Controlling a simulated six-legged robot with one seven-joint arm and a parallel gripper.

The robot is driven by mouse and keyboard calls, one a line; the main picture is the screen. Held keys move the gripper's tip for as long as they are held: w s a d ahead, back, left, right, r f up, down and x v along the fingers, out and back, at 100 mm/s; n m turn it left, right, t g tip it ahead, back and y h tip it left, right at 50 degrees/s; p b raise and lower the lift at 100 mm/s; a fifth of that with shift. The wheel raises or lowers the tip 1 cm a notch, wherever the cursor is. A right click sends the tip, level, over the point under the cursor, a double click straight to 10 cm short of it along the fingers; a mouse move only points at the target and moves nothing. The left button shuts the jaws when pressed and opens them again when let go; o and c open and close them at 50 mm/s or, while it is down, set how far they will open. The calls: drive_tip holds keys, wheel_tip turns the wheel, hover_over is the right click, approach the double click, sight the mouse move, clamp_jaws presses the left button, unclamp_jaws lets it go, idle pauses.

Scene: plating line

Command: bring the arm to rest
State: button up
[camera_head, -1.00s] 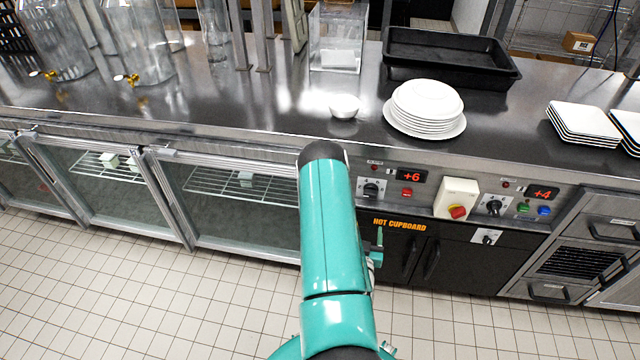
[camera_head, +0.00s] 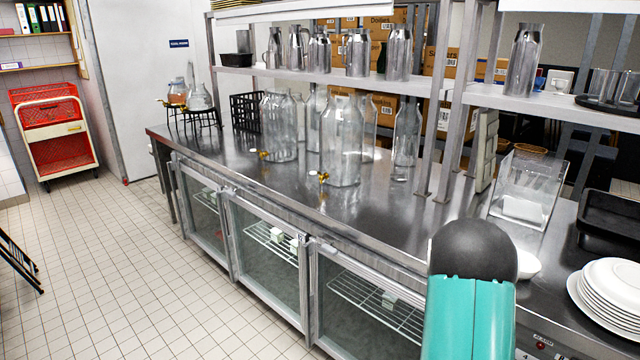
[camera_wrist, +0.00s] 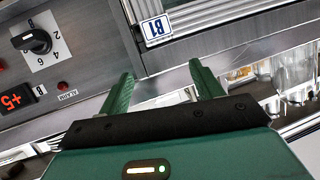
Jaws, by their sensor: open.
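My gripper (camera_wrist: 164,95) shows in the wrist view with its two green fingers spread apart and nothing between them. The gripper itself is hidden in the head view.
The steel counter (camera_head: 400,215) holds glass dispensers (camera_head: 342,140), a white bowl (camera_head: 524,264), a stack of plates (camera_head: 612,290) and a black tray (camera_head: 610,218). Glass-fronted cabinets (camera_head: 262,255) lie below. The tiled floor (camera_head: 110,270) at left is open. A cart with red crates (camera_head: 55,135) stands at the back left.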

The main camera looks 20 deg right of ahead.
drive_tip(key=w+a+r+n+y, duration=0.2)
drive_tip(key=a+r+n+y, duration=0.15)
drive_tip(key=a+r, duration=0.7)
drive_tip(key=w+a+r+n+y, duration=0.2)
drive_tip(key=a+r+y, duration=0.2)
drive_tip(key=a+r, duration=0.65)
drive_tip(key=s+a+r+n+g+y, duration=0.1)
drive_tip(key=s+a+r+n, duration=0.2)
drive_tip(key=s+a, duration=0.6)
drive_tip(key=s+a+r+n+g+y, duration=0.2)
drive_tip(key=s+a+r+n, duration=0.1)
drive_tip(key=s+a, duration=0.6)
drive_tip(key=shift+s+a, duration=0.2)
drive_tip(key=shift+a, duration=0.15)
drive_tip(key=c, duration=0.6)
drive_tip(key=shift+d, duration=0.1)
drive_tip(key=shift+c, duration=0.2)
drive_tip(key=shift+d, duration=0.1)
